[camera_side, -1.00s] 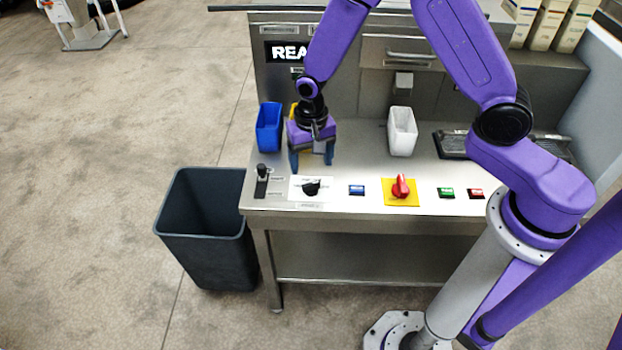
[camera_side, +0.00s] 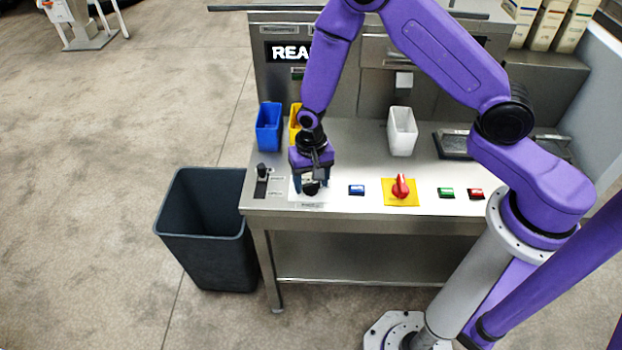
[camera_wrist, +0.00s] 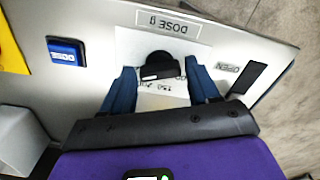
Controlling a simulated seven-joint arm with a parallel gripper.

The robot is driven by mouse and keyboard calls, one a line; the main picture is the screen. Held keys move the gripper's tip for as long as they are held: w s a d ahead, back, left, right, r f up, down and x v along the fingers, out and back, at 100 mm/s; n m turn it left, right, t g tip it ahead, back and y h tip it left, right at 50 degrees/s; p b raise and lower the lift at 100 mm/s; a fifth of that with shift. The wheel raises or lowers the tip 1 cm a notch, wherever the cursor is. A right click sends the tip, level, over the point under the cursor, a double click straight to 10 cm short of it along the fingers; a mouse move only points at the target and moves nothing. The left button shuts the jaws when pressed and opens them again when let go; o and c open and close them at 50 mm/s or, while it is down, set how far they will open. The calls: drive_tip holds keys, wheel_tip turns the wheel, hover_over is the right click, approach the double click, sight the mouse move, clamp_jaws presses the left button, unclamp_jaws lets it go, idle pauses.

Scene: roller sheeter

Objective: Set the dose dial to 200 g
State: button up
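The dose dial (camera_side: 311,188) is a black knob on a white scale plate at the left of the counter's front. In the wrist view the dial (camera_wrist: 161,66) shows between my fingers, above a printed "150"; the rest of the scale is mostly hidden. A "DOSE g" label (camera_wrist: 168,22) lies beside the plate. My gripper (camera_side: 311,184) is right over the dial, pointing down. In the wrist view my gripper (camera_wrist: 161,88) has its two blue fingers apart, one on each side of the knob, with gaps visible. The pointer's setting cannot be read.
A black slide lever (camera_side: 262,172) stands just left of the dial, and a blue button (camera_side: 356,190) lies to its right. A red knob on a yellow plate (camera_side: 401,200) is farther right. Blue (camera_side: 269,128) and yellow (camera_side: 294,122) bins stand behind.

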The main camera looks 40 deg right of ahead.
drive_tip(key=c, duration=0.6)
drive_tip(key=shift+c, duration=0.2)
drive_tip(key=shift+n, duration=0.4)
drive_tip(key=n, duration=0.3)
drive_tip(key=shift+w+n, duration=0.1)
drive_tip(key=shift+n, duration=2.4)
drive_tip(key=o, duration=1.1)
drive_tip(key=shift+c, duration=0.2)
drive_tip(key=shift+r, duration=0.1)
